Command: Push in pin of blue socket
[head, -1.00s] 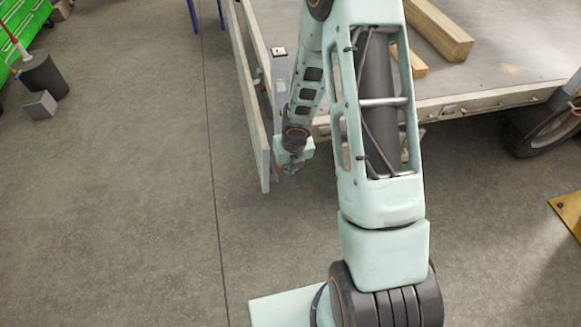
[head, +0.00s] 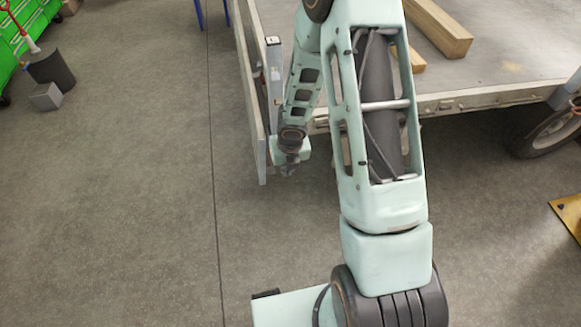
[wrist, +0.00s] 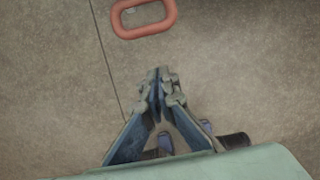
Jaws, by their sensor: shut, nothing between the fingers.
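I cannot make out a blue socket or its pin in either view. My gripper (head: 289,171) hangs low beside the lower end of the upright trailer side panel, small in the head view. In the wrist view my gripper (wrist: 160,78) is shut, its fingertips together with nothing between them, above bare floor. A red-orange rounded loop (wrist: 122,22) shows at the top of the wrist view, apart from the fingertips; I cannot tell what it belongs to.
The side panel (head: 251,90) stands left of my arm. The trailer bed (head: 497,70) carries wooden beams (head: 440,27); a wheel (head: 550,133) is at right. A yellow piece (head: 570,215), grey box (head: 46,97) and dark bin (head: 52,72) stand on the floor.

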